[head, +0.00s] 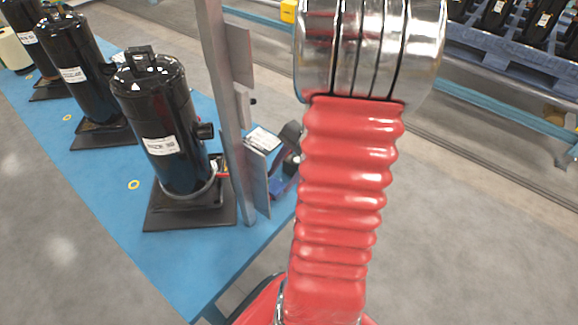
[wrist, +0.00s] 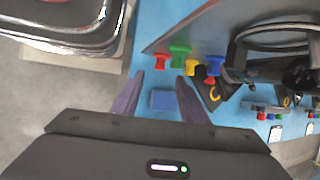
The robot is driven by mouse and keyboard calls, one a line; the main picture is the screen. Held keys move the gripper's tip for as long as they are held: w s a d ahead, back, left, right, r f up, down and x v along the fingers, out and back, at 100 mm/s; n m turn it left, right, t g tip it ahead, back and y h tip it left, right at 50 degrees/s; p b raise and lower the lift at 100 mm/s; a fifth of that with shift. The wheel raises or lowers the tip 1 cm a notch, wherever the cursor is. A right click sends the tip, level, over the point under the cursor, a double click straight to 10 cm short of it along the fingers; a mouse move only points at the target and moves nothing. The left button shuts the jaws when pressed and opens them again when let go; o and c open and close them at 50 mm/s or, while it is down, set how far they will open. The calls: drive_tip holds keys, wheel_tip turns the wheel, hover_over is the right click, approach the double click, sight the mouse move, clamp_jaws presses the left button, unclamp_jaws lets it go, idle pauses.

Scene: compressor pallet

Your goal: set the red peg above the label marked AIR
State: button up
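In the wrist view the red peg (wrist: 161,62) stands at the left end of a group with a green peg (wrist: 180,52), a yellow peg (wrist: 192,68) and a blue peg (wrist: 214,66). My gripper (wrist: 158,82) is open, its two dark fingers spread below the red peg in the picture and not around it. A small blue block (wrist: 163,100) shows between the fingers; I cannot tell its height. White labels (wrist: 275,133) hang below a rail with small coloured pieces at the right. Their writing is too small to read, so I cannot tell which says AIR.
A black compressor (head: 160,125) stands on the blue table (head: 105,215), with others behind it. A grey upright post (head: 226,110) with side plates stands close to my arm. A blue pallet (head: 500,55) is at the back right. In the wrist view, dark cables lie at the upper right.

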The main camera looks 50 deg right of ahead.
drive_tip(key=x, duration=0.8)
drive_tip(key=shift+f, duration=0.2)
clamp_jaws()
idle(0.6)
